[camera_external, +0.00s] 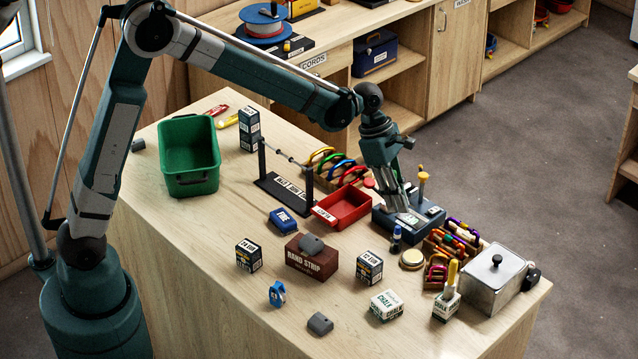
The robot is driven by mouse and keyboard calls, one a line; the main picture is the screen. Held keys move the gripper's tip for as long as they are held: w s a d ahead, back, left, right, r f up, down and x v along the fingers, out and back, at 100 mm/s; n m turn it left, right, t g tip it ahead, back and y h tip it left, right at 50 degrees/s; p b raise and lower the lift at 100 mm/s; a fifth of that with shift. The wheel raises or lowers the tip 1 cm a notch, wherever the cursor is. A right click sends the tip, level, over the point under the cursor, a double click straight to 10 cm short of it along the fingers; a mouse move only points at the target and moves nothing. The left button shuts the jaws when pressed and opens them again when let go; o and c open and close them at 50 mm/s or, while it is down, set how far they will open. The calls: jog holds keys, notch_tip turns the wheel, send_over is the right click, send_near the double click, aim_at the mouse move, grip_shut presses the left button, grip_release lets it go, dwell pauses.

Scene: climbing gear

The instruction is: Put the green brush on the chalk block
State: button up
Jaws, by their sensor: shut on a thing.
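My gripper (411,213) points down at the right of the bench, low over a dark blue box (388,229). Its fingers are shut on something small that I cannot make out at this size. A small green patch shows just right of the fingers, but I cannot tell whether it is the green brush. I see no green brush clearly elsewhere. The chalk block (386,306), a white box with green lettering, sits upright near the front of the bench, in front of my gripper and apart from it. Its top looks clear.
A smaller chalk box (445,309) with a yellow-handled thing stands to its right, by a metal box (494,283). A red tray (342,208), colourful racks and a brown block (312,261) stand nearby. A green bin (188,180) is at left.

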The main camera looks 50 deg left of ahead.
jog(key=s+d+m+g, duration=0.1)
jog(key=s+d+m, duration=0.2)
jog(key=s+d, duration=1.3)
jog(key=s, duration=0.3)
jog(key=shift+s+d+r+b, duration=0.2)
jog(key=shift+d+r+b, duration=0.15)
jog(key=shift+d+b, duration=0.05)
send_over(393, 305)
jog(key=shift+w+f, duration=0.1)
jog(key=shift+f, duration=2.85)
jog(key=shift+f, duration=2.05)
jog(key=shift+f, duration=0.15)
jog(key=o, duration=0.8)
jog(key=shift+r, duration=0.2)
